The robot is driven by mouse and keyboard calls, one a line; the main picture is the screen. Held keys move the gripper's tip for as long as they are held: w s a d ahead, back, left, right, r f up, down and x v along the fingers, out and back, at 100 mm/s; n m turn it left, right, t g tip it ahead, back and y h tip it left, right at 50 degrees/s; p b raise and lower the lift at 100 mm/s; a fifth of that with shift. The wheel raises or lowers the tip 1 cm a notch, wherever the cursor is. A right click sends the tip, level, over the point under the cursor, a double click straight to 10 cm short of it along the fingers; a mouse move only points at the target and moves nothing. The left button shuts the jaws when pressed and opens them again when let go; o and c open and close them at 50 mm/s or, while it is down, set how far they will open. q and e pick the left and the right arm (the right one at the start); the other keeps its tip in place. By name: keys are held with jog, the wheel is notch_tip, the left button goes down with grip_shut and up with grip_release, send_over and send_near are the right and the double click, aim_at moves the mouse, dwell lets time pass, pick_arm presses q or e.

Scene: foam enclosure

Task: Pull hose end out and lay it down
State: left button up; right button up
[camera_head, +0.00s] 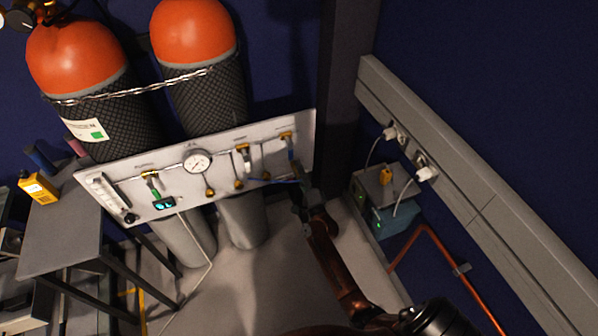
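A short blue hose (280,181) runs along the lower right part of the white gas panel (225,195). Its right end meets the tip of my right gripper (299,180), and the dark fingers hide that end. My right arm reaches up from the bottom of the view to the panel's lower right corner. The fingers are small and dark, so I cannot tell whether they are closed on the hose. My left gripper is not in view.
Two orange-topped gas cylinders (192,32) stand chained behind the panel. A grey table (62,235) with a yellow handheld device (38,188) is at the left. A teal-sided box (398,215) sits right of my gripper, below wall sockets. Some floor (245,290) is clear.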

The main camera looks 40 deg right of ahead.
grip_shut()
jog(key=o, duration=0.7)
grip_release()
jog(key=shift+s, duration=0.1)
jog(key=v, duration=1.1)
jog(key=shift+s+a+f, duration=0.1)
jog(key=shift+s, duration=0.3)
jog(key=shift+f, duration=0.1)
